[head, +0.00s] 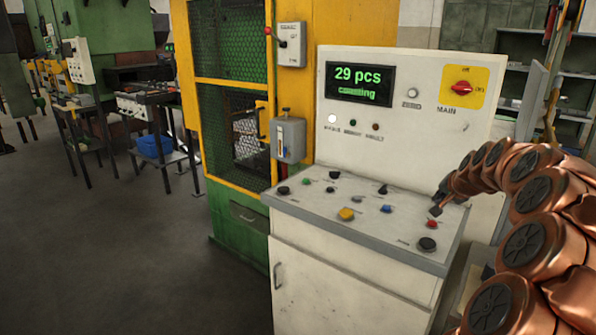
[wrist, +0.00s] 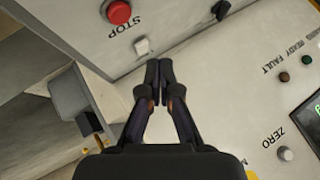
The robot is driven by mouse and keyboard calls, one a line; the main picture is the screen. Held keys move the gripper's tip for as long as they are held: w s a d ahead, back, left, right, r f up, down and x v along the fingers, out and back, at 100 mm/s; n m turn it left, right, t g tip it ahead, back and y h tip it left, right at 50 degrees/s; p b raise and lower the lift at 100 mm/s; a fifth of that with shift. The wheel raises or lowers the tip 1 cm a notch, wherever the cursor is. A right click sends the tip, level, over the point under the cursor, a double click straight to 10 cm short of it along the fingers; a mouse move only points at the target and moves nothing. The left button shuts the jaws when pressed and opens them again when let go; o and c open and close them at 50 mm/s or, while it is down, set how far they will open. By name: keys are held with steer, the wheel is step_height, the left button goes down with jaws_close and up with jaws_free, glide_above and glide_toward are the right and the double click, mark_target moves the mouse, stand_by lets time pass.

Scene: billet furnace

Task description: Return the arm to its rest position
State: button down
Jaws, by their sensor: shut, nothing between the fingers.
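My copper arm (head: 535,225) reaches in from the right of the head view and curves over the right end of the control desk (head: 375,222). My gripper (head: 437,209) is at the desk's right side, just above the panel near the red button (head: 431,223). In the wrist view my gripper (wrist: 159,72) has its two black fingertips together with nothing between them. A white switch (wrist: 142,46) lies just beyond the tips, and the red STOP button (wrist: 118,12) is further up. I cannot tell whether the tips touch the panel.
The upright panel (head: 480,125) with the display (head: 359,84) reading "29 pcs counting" and the red MAIN switch (head: 462,87) stands behind the desk. A yellow machine frame (head: 300,20) is to the left. The floor (head: 130,260) at left is clear.

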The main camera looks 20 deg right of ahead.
steer(key=s+a+n+g+y+p, duration=0.1)
steer(key=s+a+n+y, duration=0.15)
steer(key=a, duration=0.95)
steer(key=s+a+n+g+y, duration=0.1)
steer(key=a+n, duration=0.2)
steer(key=a, duration=1)
steer(key=s+a+f+n+g+y+p, duration=0.1)
steer(key=s+a+n+g, duration=0.3)
steer(key=s+a, duration=0.85)
steer(key=s+a+f+n+g+p, duration=0.1)
steer(key=s+a+f+g, duration=0.1)
steer(key=s, duration=0.9)
steer(key=s+a+f+n+g+h, duration=0.1)
steer(key=s+a, duration=0.3)
steer(key=s, duration=0.7)
steer(key=shift+a+f+n+g+p, duration=0.15)
steer(key=shift+f+n+g+p, duration=0.3)
steer(key=shift+n+g, duration=0.3)
steer(key=shift+s, duration=0.15)
